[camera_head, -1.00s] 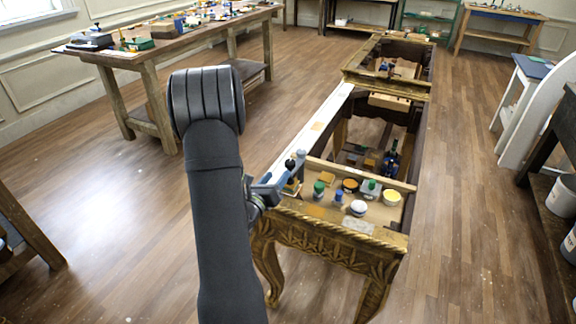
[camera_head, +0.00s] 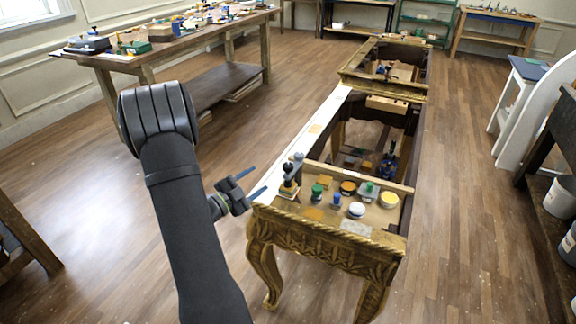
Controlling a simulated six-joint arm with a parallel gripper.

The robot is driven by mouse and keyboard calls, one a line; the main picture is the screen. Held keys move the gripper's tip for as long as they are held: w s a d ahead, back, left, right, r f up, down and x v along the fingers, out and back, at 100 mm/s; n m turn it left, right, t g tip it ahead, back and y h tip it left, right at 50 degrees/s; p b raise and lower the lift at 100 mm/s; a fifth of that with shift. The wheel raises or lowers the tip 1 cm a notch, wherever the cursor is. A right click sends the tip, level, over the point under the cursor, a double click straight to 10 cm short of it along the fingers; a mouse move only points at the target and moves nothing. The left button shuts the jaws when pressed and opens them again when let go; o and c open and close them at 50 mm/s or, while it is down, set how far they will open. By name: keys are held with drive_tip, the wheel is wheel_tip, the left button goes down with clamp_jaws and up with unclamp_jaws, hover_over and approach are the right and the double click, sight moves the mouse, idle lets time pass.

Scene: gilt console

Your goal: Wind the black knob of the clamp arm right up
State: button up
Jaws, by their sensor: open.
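The clamp arm (camera_head: 291,172) stands at the left front corner of the gilt console (camera_head: 320,235), by the left end of its board. It is small here, with a dark upright part and a grey top part leaning to the right. A dark, knob-like end (camera_head: 288,167) shows on it, but I cannot tell for sure that this is the black knob. My gripper (camera_head: 260,181) is to the left of the clamp arm, beyond the console's left edge. Its two blue fingers are spread apart with nothing between them. A gap shows between the fingers and the clamp arm.
Several small jars and bottles, among them a green-topped bottle (camera_head: 317,192), a white-lidded jar (camera_head: 356,210) and a yellow pot (camera_head: 389,200), stand close to the right of the clamp arm. A long workbench (camera_head: 150,55) stands at back left.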

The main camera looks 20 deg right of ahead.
sight(284, 167)
drive_tip(key=w+d+n, duration=0.1)
drive_tip(key=d+n, duration=0.1)
drive_tip(key=d, duration=0.2)
drive_tip(key=w+d+n+g, duration=0.1)
drive_tip(key=w+d+n, duration=0.1)
drive_tip(key=d+n, duration=0.1)
drive_tip(key=w+d+f+n+g, duration=0.1)
drive_tip(key=w+d+n, duration=0.1)
drive_tip(key=d, duration=0.4)
drive_tip(key=shift+w+n, duration=0.1)
drive_tip(key=shift+n, duration=0.3)
drive_tip(key=shift+r, duration=0.1)
drive_tip(key=c, duration=1)
